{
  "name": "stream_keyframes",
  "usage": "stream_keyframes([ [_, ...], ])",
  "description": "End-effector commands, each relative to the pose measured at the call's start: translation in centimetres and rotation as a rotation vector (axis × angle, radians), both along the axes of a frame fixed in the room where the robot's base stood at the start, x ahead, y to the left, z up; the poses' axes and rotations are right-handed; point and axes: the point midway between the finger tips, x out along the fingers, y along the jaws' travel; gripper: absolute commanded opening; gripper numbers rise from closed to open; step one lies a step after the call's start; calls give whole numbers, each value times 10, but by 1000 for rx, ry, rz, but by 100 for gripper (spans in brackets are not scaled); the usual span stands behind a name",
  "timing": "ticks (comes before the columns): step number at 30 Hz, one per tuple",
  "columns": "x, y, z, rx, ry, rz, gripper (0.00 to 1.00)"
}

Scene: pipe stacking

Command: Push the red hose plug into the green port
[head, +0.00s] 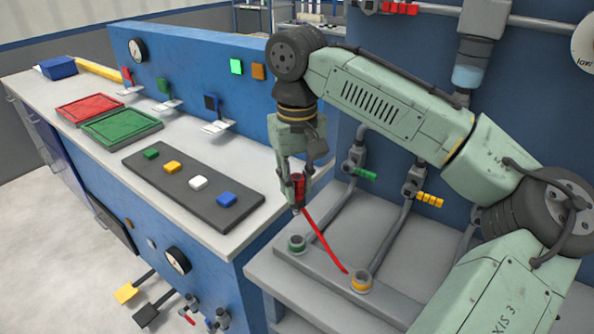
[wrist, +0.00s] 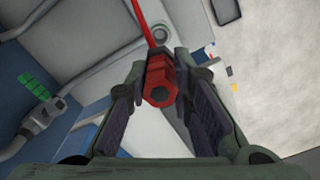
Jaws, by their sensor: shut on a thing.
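My gripper (head: 297,190) is shut on the red hose plug (head: 299,185), which also shows between the fingers in the wrist view (wrist: 160,84). A red hose (head: 325,241) runs from the plug down to the right, towards the yellow port (head: 360,281). The green port (head: 297,242) is a ringed socket on the grey bench, below the plug in the head view. The plug is apart from it and roughly upright. In the wrist view a grey ring (wrist: 160,33) shows beyond the plug; I cannot tell its colour.
Pipes with a green-handled valve (head: 362,173) and a yellow-handled valve (head: 428,199) stand behind the ports. To the left, a counter holds a dark mat (head: 190,190) with coloured blocks, a red tray (head: 90,108) and a green tray (head: 122,127).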

Motion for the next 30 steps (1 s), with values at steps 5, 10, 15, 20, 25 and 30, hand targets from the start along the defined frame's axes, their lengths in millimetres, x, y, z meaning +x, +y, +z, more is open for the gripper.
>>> stream_keyframes([
  [5, 0, 0, -31, -1, 0, -2, 0],
  [10, 0, 0, -54, 0, -1, -1, 0],
  [15, 0, 0, -67, 0, -1, -1, 0],
  [20, 0, 0, -71, 1, -2, -1, 0],
  [25, 0, 0, -71, 2, -1, -1, 0],
  [30, 0, 0, -71, 2, -1, -1, 0],
])
